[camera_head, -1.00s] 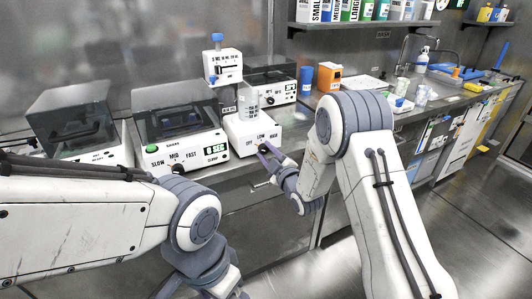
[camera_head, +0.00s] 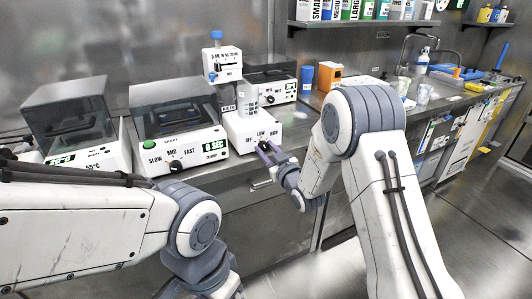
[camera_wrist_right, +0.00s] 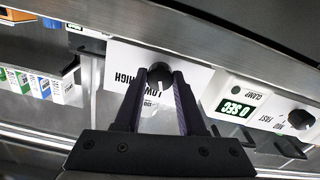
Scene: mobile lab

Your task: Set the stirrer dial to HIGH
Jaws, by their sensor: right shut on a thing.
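The stirrer (camera_head: 240,141) is a white box on the bench with OFF, LOW and HIGH printed on its face and a clear beaker (camera_head: 247,98) on top. My right gripper (camera_head: 264,148) is at its front face and largely hides the dial in the head view. In the right wrist view, the black dial (camera_wrist_right: 160,73) sits between the tips of my right gripper (camera_wrist_right: 160,82), which is shut on it. A light mark on the dial seems to face the LOW print; HIGH is beside it. My left gripper is out of view; only its arm shows.
A shaker (camera_head: 184,147) marked SLOW, MID, FAST stands left of the stirrer, with a lidded device (camera_head: 72,120) farther left. A shelf (camera_head: 365,24) hangs above.

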